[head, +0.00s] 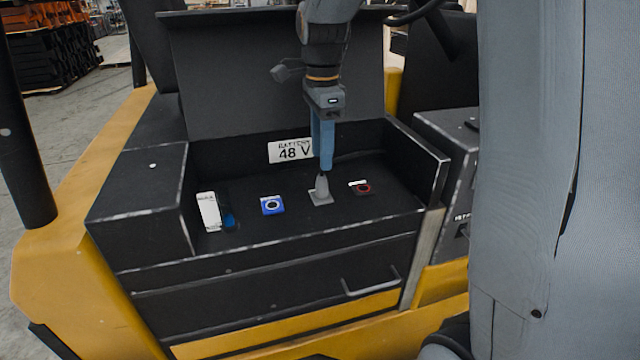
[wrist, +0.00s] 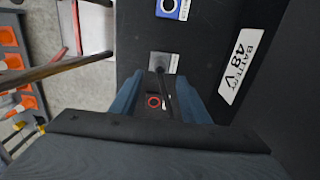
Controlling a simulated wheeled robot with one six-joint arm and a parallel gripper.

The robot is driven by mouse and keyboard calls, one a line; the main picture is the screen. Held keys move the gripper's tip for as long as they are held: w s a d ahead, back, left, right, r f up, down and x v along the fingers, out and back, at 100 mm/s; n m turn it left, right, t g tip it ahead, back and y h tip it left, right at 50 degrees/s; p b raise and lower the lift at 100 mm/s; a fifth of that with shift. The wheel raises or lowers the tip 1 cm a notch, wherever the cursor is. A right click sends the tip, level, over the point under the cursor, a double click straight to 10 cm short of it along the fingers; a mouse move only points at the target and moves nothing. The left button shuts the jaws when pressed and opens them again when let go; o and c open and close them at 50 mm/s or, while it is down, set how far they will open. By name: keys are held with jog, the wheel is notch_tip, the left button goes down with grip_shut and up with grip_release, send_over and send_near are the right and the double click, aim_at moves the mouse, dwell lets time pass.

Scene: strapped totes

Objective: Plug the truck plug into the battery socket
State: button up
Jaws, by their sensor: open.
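My gripper (head: 322,168) points down over the black battery compartment, its blue fingers open. Directly below it stands a grey piece (head: 320,193) with a square base and a tapered upright part; I cannot tell whether it is the truck plug or a fitting. In the wrist view the grey piece (wrist: 164,62) lies just past the fingertips (wrist: 160,78), and a dark stalk runs from it between the fingers. A blue-framed socket (head: 272,206) is to its left, and a dark red-ringed socket (head: 361,188) to its right. The red ring also shows between the fingers (wrist: 153,102).
A white block (head: 208,212) with a blue part beside it is at the compartment's left. A "48 V" label (head: 290,150) is on the back wall. The raised lid (head: 230,80) stands behind my arm. Low walls surround the compartment; a drawer handle (head: 371,283) protrudes in front.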

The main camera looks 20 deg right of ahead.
aim_at(321, 175)
jog(key=shift+f+b, duration=2.75)
jog(key=shift+f, duration=1.75)
jog(key=shift+p, duration=0.7)
grip_shut()
jog(key=shift+r, duration=0.1)
jog(key=shift+r+p, duration=2.85)
jog(key=shift+r, duration=0.1)
jog(key=shift+r, duration=0.1)
notch_tip(321, 175, up, 6)
jog(key=p, duration=0.5)
